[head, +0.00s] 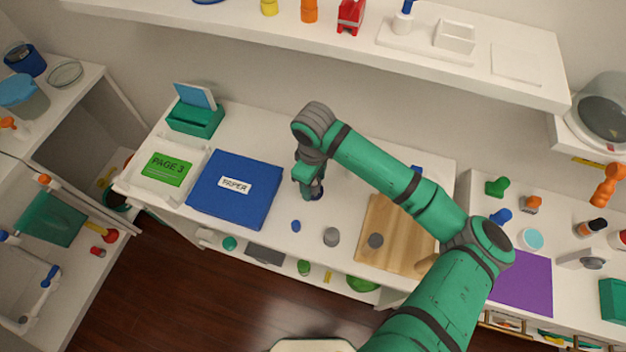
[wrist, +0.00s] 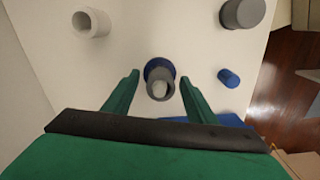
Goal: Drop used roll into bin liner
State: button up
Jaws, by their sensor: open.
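My gripper (head: 312,193) points down over the white desk, right of the blue folder. In the wrist view my gripper (wrist: 160,77) is open, its fingers on either side of a grey round piece with a blue flange (wrist: 159,69). It appears between the fingertips; I cannot tell whether they touch it. A pale hollow roll (wrist: 91,22) lies at the wrist view's upper left, apart from the fingers; the arm hides it in the head view. I cannot tell which piece is the used roll. A dark-rimmed round container (head: 116,200), perhaps the bin, is partly hidden beyond the desk's left end.
A small blue cylinder (head: 296,226) and a grey cylinder (head: 331,236) stand near the desk's front edge. A wooden board (head: 400,225) lies to the right. The blue folder (head: 240,205) and a white tray (head: 150,190) are left. A shelf (head: 300,30) overhangs the back.

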jog(key=shift+c, duration=0.7)
jog(key=shift+w, duration=0.1)
jog(key=c, duration=1)
jog(key=shift+c, duration=0.4)
jog(key=shift+r, duration=0.25)
jog(key=shift+a+r, duration=0.1)
jog(key=shift+r, duration=0.1)
jog(key=shift+s+f, duration=0.2)
jog(key=shift+w+f, duration=0.1)
jog(key=shift+f, duration=0.15)
